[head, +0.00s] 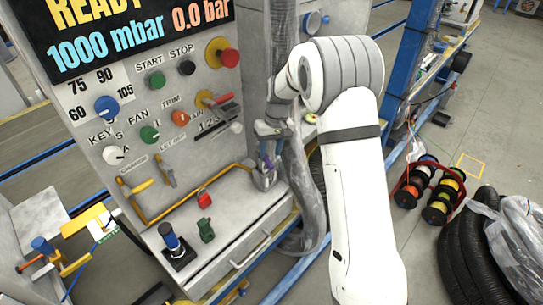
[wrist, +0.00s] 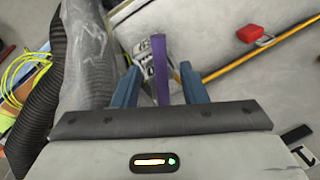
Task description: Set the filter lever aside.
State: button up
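The filter lever appears to be the upright purple bar (wrist: 159,68) in the wrist view. It rises from a grey metal fitting (wrist: 145,62) beside the panel's ledge. My gripper (wrist: 160,75) is open, with one blue finger on each side of the bar and a visible gap to both. In the head view my gripper (head: 268,145) points down at the right side of the control panel, above the grey fitting (head: 264,180). Only a little purple shows there, mostly hidden by the fingers.
The panel (head: 130,105) carries knobs and buttons. A wrapped grey hose (head: 303,190) hangs close on the right.

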aim_at(269, 161)
jog(key=shift+s+a+f, duration=0.1)
jog(key=shift+a+f, duration=0.05)
jog(key=shift+f, duration=0.75)
jog(key=shift+a+f, duration=0.1)
jog(key=shift+f, duration=0.75)
grip_shut()
jog(key=shift+d, duration=0.2)
